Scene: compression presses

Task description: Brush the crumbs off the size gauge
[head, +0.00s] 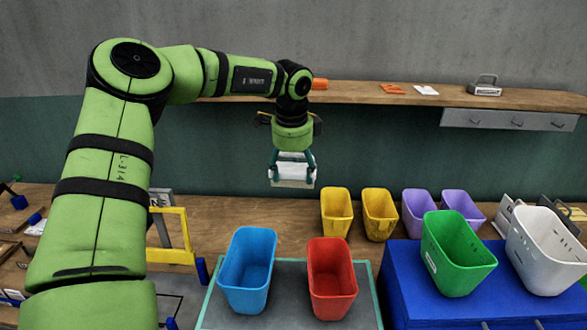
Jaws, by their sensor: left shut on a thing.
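My left gripper (292,179) points down above the workbench, left of the two yellow bins. It is shut on a pale white block-like object (293,173), held clear of the bench between the teal fingers. I cannot tell for sure what this object is. No size gauge can be made out with certainty; a yellow frame (172,254) with a grey upright part stands at the left, partly hidden by my left arm. No crumbs can be made out. My right gripper is not in view.
A blue bin (248,272) and a red bin (332,280) stand on a teal-edged grey mat. Yellow bins (337,212), purple bins (420,208), a green bin (455,255) and a white bin (545,250) stand to the right. A wooden shelf (400,97) runs along the wall.

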